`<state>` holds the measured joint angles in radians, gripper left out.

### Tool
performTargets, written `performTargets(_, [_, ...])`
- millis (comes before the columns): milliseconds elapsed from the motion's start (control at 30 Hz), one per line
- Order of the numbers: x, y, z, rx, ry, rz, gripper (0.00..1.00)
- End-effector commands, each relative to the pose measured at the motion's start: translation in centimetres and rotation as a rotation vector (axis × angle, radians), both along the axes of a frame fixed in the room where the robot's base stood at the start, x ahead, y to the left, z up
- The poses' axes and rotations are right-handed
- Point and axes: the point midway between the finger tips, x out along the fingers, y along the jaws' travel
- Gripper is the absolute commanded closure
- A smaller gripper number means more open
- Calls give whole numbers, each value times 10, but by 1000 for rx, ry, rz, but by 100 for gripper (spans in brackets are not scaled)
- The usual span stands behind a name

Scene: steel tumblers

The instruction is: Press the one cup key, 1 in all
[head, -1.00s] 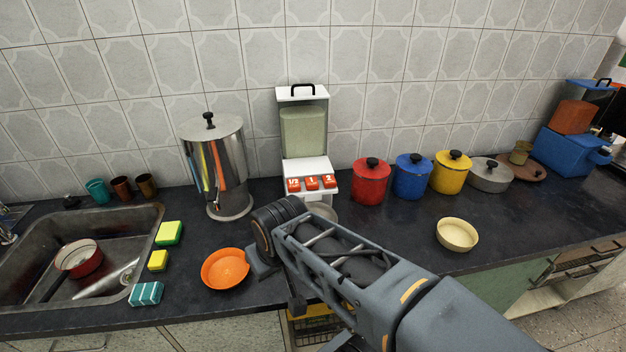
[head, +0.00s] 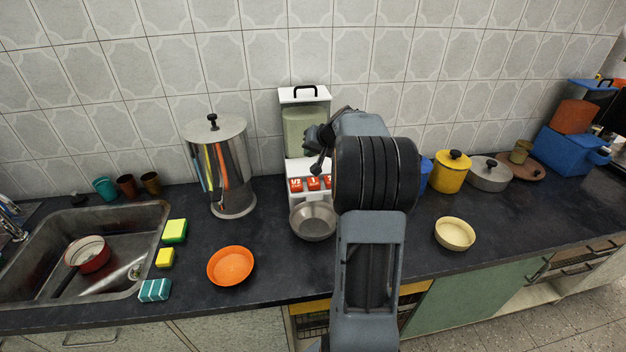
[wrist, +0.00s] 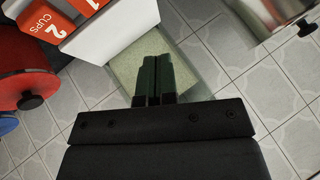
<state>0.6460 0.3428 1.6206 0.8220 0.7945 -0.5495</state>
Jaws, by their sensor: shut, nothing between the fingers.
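The dispenser (head: 305,95) is white with a pale green hopper and stands against the tiled wall. Its front has red keys: a half key (head: 296,185), the one cup key (head: 313,183) and the two cups key (head: 328,182). In the wrist view the two cups key (wrist: 52,24) and part of the one cup key (wrist: 88,4) show at the upper left. My gripper (head: 312,146) is above the keys, in front of the hopper. Its dark fingers (wrist: 156,76) are together and empty, apart from the keys in the wrist view. A steel bowl (head: 313,221) sits below the keys.
A tall steel pot (head: 232,165) stands left of the dispenser. A red pot (wrist: 25,70) is close on its other side, hidden by my arm in the head view. An orange bowl (head: 231,266) and a cream bowl (head: 454,233) sit on the dark counter.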

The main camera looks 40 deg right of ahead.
Motion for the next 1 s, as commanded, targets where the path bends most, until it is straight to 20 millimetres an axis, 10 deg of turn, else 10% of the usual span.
performTargets(1000, [5, -23, -27, 11, -25, -33, 100])
